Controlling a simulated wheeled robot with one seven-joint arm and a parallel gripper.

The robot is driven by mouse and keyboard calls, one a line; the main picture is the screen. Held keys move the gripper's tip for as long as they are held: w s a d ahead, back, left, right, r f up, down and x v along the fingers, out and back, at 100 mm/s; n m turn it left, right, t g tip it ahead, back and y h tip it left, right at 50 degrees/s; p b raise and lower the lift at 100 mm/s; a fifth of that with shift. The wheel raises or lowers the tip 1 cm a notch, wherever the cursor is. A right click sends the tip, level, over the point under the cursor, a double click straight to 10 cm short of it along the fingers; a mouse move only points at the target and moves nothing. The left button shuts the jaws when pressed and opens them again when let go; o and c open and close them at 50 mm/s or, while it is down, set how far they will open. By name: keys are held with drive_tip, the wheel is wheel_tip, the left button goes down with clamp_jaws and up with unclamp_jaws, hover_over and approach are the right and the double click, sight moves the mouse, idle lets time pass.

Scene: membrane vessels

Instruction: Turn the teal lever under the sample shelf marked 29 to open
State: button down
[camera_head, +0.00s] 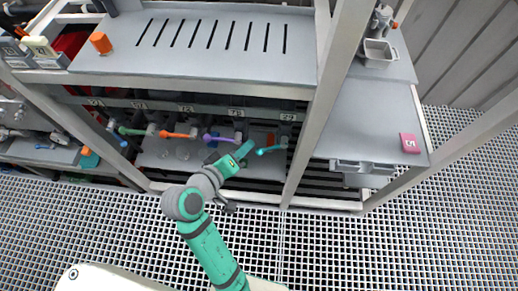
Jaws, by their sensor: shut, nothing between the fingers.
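The teal lever (268,150) sits below the grey shelf, under the small label reading 29 (288,117), beside the frame post. It points left from its mount. My green and grey arm reaches up from the bottom, and my gripper (246,148) ends just left of the lever's tip. The gripper is shut and holds nothing. It looks close to the lever, but I cannot tell whether they touch. The fingertips are small and hard to make out.
A pale frame post (310,130) stands right of the teal lever. The grating floor (340,245) in front is clear.

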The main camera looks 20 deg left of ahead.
drive_tip(key=s+a+r+m+g, duration=0.2)
drive_tip(key=s+a+m, duration=0.1)
drive_tip(key=s, duration=0.1)
hover_over(259, 150)
drive_tip(key=s+a, duration=0.2)
drive_tip(key=s, duration=0.1)
wheel_tip(259, 150, down, 6)
drive_tip(key=shift+w+d+f, duration=0.2)
drive_tip(key=shift+d+f, duration=0.3)
drive_tip(key=shift+f, duration=0.1)
drive_tip(key=shift+w+d+f, duration=0.2)
drive_tip(key=shift+d+f, duration=0.3)
drive_tip(key=shift+f, duration=0.05)
drive_tip(key=shift+w+d+f, duration=0.1)
drive_tip(key=shift+d+f, duration=0.2)
drive_tip(key=shift+f, duration=0.05)
